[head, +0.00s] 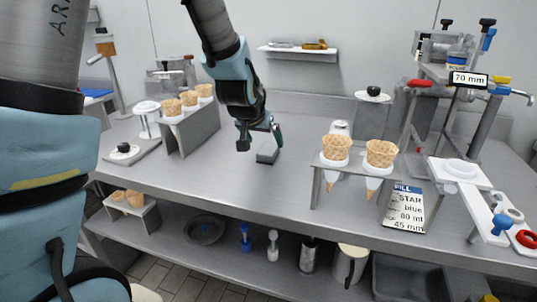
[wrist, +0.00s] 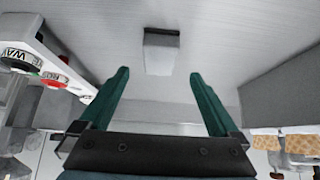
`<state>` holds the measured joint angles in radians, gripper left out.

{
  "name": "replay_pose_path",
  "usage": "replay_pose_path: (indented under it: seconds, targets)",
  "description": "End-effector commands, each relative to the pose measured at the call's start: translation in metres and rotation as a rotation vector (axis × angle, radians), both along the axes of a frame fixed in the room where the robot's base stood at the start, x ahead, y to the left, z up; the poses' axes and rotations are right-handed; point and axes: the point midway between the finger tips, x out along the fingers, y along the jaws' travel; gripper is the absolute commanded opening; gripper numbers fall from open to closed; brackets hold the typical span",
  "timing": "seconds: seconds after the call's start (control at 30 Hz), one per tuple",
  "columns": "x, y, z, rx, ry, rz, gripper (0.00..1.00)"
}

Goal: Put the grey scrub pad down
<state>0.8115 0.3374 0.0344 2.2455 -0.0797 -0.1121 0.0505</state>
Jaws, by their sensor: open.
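The grey scrub pad (head: 267,153) is a small dark grey block resting on the metal counter, near the middle of the head view. In the wrist view the pad (wrist: 161,52) shows as a grey block beyond the fingertips, roughly centred between them. My gripper (head: 261,137) is above and beside the pad in the head view. Its two green fingers (wrist: 158,73) are spread wide with nothing between them. The pad looks apart from both fingers.
A cone stand (head: 196,128) with several cones is left of my gripper; another stand (head: 350,172) with two cones is to the right. A sign (head: 404,207) leans at the front right. A wall shelf (head: 298,48) hangs behind. Counter around the pad is clear.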

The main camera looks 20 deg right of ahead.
Motion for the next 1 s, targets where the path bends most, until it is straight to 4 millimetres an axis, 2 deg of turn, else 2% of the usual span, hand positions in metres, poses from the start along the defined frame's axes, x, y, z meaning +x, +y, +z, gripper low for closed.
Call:
replay_pose_path:
  seconds: [0.37, 0.63, 1.0]
  targets:
    - [0.012, -0.012, -0.021, 0.002, 0.003, 0.001, 0.97]
    - [0.026, -0.027, -0.046, 0.002, 0.003, 0.001, 0.97]
    - [0.029, -0.030, -0.052, 0.000, 0.000, 0.001, 0.96]
